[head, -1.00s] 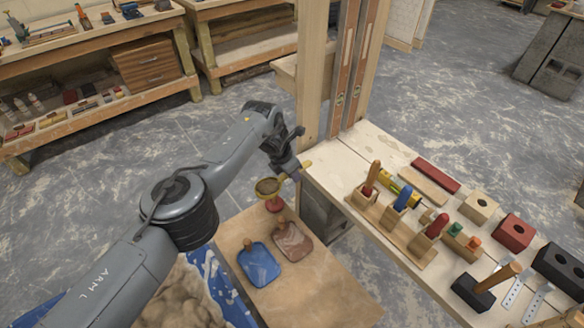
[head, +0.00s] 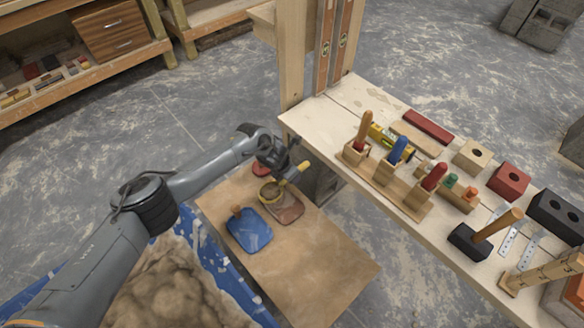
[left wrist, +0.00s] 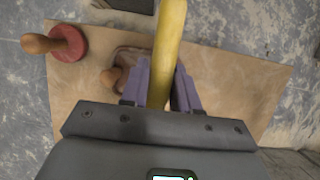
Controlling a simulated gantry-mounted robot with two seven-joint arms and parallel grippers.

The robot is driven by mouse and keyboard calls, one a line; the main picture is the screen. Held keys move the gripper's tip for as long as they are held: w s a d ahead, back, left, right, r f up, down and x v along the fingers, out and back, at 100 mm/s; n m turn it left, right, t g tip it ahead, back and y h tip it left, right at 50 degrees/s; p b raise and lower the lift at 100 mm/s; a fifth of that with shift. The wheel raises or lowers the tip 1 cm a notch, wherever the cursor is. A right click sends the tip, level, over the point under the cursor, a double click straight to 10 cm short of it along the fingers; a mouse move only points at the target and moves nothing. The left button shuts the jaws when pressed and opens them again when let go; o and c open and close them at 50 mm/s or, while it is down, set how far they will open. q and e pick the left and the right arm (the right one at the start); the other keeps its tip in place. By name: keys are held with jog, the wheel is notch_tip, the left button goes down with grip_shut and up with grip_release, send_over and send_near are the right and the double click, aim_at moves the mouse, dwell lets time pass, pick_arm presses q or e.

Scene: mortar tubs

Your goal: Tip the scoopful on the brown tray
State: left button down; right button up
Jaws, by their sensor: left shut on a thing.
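My left gripper (head: 287,166) is shut on the yellow handle of the scoop (head: 297,174). The handle also runs between the purple fingers of this gripper (left wrist: 162,88) in the left wrist view (left wrist: 168,45). The scoop's round bowl hangs over the left edge of the brown tray (head: 289,212) and hides part of it. The bowl looks roughly level with brownish material inside; how full it is, I cannot tell. In the left wrist view the brown tray (left wrist: 132,58) lies below, with its wooden knob (left wrist: 113,78), mostly behind my gripper. My right gripper is in neither view.
A blue tray (head: 249,234) with a wooden knob lies left of the brown one on the board (head: 310,262). A red round piece (head: 261,169) with a wooden handle (left wrist: 38,43) is behind. The tool bench (head: 400,235) stands to the right.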

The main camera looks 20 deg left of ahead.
pick_arm(q)
jog(key=shift+a+p, duration=0.15)
jog(key=shift+p, duration=0.15)
jog(key=shift+s+f+t+h, duration=0.15)
jog(key=shift+f+t+h, duration=0.25)
jog(key=shift+t, duration=0.5)
jog(key=shift+f+t+h+b, duration=0.55)
jog(key=shift+t+b, duration=0.25)
jog(key=shift+b, duration=0.1)
jog(key=t+h+b, duration=0.1)
jog(key=t+b, duration=0.1)
jog(key=b, duration=0.2)
jog(key=t+h+b, duration=0.1)
jog(key=t+b, duration=0.1)
jog(key=b, duration=0.3)
jog(key=w+t+h+b, duration=0.1)
jog(key=t+b, duration=0.1)
jog(key=b, duration=0.2)
jog(key=shift+d+f+h+b, duration=0.2)
jog(key=shift+d+h+b, duration=0.15)
jog(key=shift+d+b, duration=0.05)
jog(key=shift+r, duration=0.1)
